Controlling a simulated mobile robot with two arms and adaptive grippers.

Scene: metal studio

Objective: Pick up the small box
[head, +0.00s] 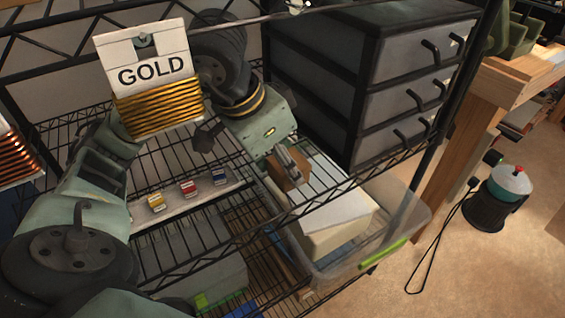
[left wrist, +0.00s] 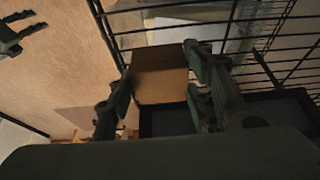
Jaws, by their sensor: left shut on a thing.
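The small brown box (head: 289,181) is held in my left gripper (head: 287,164) above the wire shelf's front edge. In the left wrist view, the box (left wrist: 160,75) sits between the two fingers of my left gripper (left wrist: 160,92), which is shut on it. The gripper partly covers the box in the head view. My right gripper (left wrist: 22,30) shows small and dark at the upper left of the left wrist view, over the floor, with its fingers apart and empty. It is outside the head view.
A clear bin (head: 408,222) with a white box (head: 335,225) stands below the held box. Black drawers (head: 420,60) stand behind it. The wire shelf's bars are close by.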

